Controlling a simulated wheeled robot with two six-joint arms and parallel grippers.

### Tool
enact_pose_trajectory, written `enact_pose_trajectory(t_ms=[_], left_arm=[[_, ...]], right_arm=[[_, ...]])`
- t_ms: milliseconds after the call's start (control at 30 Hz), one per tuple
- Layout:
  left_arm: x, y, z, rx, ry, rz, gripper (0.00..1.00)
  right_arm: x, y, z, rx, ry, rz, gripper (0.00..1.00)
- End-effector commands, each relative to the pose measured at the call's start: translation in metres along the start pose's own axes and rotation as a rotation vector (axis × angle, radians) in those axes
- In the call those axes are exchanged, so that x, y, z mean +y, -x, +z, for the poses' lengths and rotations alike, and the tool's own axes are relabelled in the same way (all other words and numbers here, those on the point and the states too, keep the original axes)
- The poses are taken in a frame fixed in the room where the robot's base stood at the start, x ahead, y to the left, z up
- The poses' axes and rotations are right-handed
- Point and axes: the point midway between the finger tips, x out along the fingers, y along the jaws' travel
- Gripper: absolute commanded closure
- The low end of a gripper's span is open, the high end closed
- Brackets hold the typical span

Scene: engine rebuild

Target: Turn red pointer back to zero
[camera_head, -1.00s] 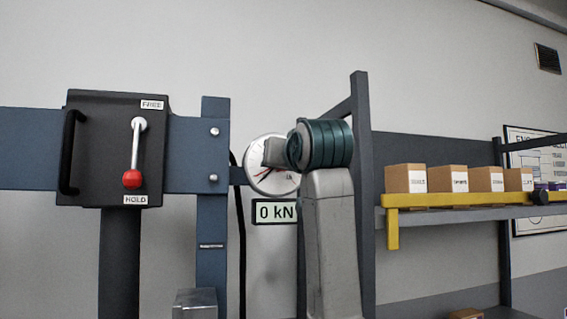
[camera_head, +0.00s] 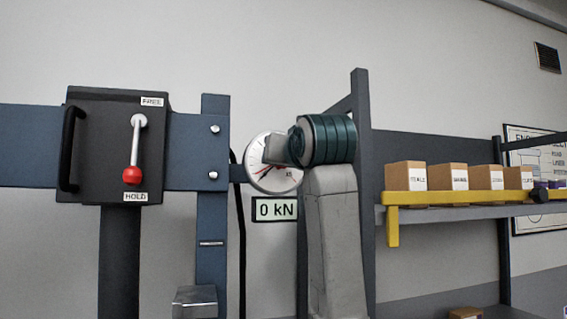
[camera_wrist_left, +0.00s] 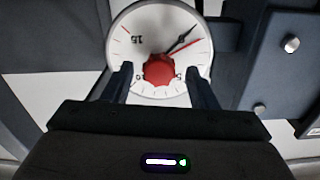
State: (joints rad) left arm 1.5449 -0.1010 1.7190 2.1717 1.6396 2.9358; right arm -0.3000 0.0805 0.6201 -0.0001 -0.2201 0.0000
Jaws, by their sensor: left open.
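The round white dial gauge (camera_head: 259,182) hangs on the blue frame, partly hidden behind my left arm in the head view. In the left wrist view the gauge (camera_wrist_left: 133,22) fills the upper middle, with a red knob (camera_wrist_left: 159,70) at its centre. A red pointer (camera_wrist_left: 191,47) and a black pointer (camera_wrist_left: 182,38) both reach to the upper right, slightly apart from each other. My left gripper (camera_wrist_left: 161,76) is open, one finger on each side of the red knob, with gaps showing. My right gripper is not in view.
A display reading 0 kN (camera_head: 275,209) sits below the gauge. A lever with a red ball (camera_head: 132,175) points down to HOLD on a black panel at left. A shelf with cardboard boxes (camera_head: 405,176) and a yellow bracket (camera_head: 392,228) is at right.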

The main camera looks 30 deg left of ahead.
Motion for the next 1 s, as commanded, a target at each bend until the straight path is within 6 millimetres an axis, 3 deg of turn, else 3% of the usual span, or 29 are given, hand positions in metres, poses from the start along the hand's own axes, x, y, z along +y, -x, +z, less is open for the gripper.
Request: enact_pose_trajectory(t_ms=[300,500,1000], left_arm=[[0.002,0.063,0.004,0.001,0.002,0.006,0.48],[0.002,0.091,0.003,0.000,0.000,0.004,0.48],[-0.003,0.098,0.000,0.006,-0.016,-0.020,0.48]], right_arm=[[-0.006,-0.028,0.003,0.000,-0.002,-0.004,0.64],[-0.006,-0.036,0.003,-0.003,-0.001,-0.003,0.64],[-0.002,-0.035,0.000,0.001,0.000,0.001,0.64]])
